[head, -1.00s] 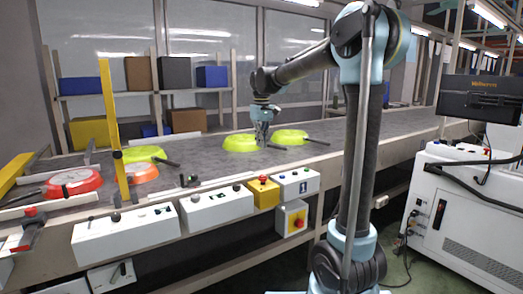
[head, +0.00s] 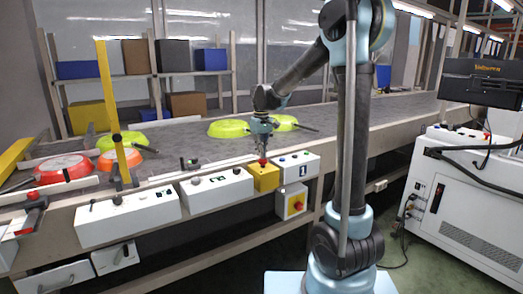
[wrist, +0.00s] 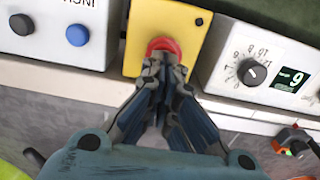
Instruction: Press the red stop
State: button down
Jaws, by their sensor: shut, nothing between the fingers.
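The red stop button (wrist: 162,44) sits on a yellow box (wrist: 190,28) in the wrist view. In the head view the yellow box (head: 264,180) is on the conveyor's front rail, between white control boxes. My gripper (wrist: 165,64) is shut and empty, its fingertips right at the button and covering its lower edge. In the head view my gripper (head: 262,152) points down directly over the red button (head: 262,162). I cannot tell whether the tips touch it.
White boxes with knobs (head: 216,190) and buttons (head: 297,166) flank the stop. Green pans (head: 229,129) and red-orange pans (head: 66,168) lie on the belt behind.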

jog(key=shift+f, duration=0.85)
jog(key=shift+s+f, duration=0.1)
jog(key=shift+s, duration=0.3)
jog(key=shift+r, duration=0.25)
jog(key=shift+w+r, duration=0.1)
jog(key=shift+w, duration=0.2)
notch_tip(320, 180, up, 14)
jog(key=shift+s, duration=0.25)
